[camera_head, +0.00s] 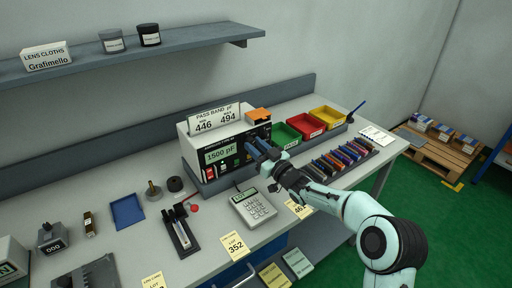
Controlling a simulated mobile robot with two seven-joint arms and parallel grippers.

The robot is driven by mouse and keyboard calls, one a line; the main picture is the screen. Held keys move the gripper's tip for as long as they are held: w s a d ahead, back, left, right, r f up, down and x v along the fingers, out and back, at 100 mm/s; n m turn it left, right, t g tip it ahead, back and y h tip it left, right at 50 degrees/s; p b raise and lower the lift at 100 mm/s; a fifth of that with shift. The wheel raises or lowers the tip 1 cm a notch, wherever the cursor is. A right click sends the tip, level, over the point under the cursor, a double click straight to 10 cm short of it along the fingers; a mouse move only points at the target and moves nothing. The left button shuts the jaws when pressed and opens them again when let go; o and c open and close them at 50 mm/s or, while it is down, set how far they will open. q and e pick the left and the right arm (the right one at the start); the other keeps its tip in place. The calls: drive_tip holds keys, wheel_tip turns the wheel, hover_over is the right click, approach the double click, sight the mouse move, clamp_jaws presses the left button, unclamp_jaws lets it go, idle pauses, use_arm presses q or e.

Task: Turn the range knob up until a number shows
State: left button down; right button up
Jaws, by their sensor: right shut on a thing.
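The meter (190,150) is a pale box with a dark front panel on the bench. Its green display (221,154) appears to read 1500 pF. A pass band card (214,119) on top shows 446 and 494. My right gripper (258,147) reaches in from the right and is shut on the range knob at the right of the panel. Its blue fingers hide the knob, so its setting cannot be read. Red and green controls show lower on the panel. My left gripper is not in view.
A calculator-like keypad (254,208) lies in front of the meter. Green, red and yellow bins (327,115) stand to the right, behind a row of coloured pieces (340,160). A blue tray (127,211) and small tools lie left. A shelf (160,46) hangs above.

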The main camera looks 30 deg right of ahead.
drive_tip(key=o, duration=1)
drive_tip(key=shift+o, duration=0.2)
drive_tip(key=shift+s, duration=0.1)
drive_tip(key=b+v, duration=0.2)
drive_tip(key=v, duration=1.1)
drive_tip(key=shift+s+f, duration=0.1)
